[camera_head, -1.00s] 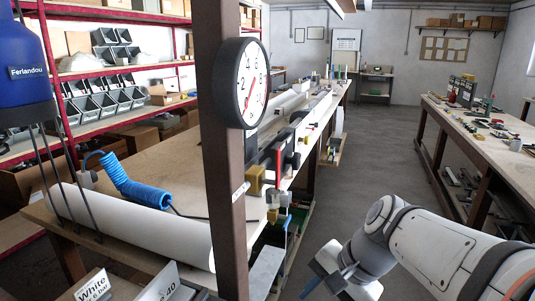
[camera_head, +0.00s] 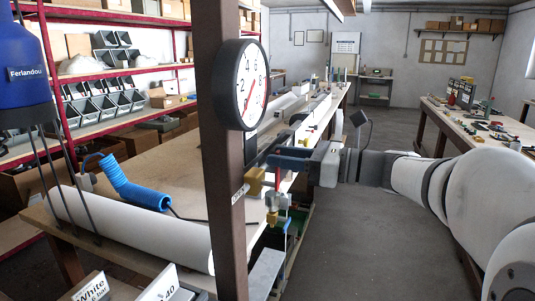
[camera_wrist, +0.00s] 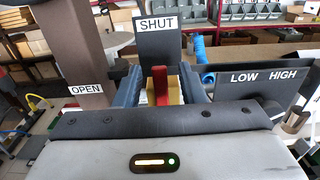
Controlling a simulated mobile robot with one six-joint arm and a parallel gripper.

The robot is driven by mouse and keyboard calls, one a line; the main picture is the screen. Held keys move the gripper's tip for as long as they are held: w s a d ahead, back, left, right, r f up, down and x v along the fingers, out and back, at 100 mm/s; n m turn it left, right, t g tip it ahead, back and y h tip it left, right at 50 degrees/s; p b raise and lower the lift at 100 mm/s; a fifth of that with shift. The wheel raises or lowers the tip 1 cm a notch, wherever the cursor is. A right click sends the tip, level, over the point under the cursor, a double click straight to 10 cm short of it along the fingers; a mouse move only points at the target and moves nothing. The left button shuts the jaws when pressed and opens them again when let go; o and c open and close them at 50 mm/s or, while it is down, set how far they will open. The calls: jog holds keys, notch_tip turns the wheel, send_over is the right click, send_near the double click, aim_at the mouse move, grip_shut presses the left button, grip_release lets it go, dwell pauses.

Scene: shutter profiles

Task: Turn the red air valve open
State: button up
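The red valve handle (camera_wrist: 160,85) shows upright in the wrist view, in front of a yellowish brass body (camera_wrist: 174,92). A black plate marked SHUT (camera_wrist: 157,38) stands behind it, and a label marked OPEN (camera_wrist: 86,89) is on the brown post to the left. My gripper (camera_wrist: 160,88) is open, with one blue-grey finger on each side of the handle and visible gaps to both. In the head view my gripper (camera_head: 275,161) reaches in from the right, just above the brass fitting (camera_head: 255,181), and largely hides the handle.
A brown post (camera_head: 222,200) with a round dial gauge (camera_head: 240,84) stands just left of the valve. A black plate marked LOW and HIGH (camera_wrist: 262,79) is to the right in the wrist view. A blue coiled hose (camera_head: 135,188) lies on the bench. The aisle floor (camera_head: 350,245) is clear.

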jog(key=shift+x, duration=1.8)
grip_shut()
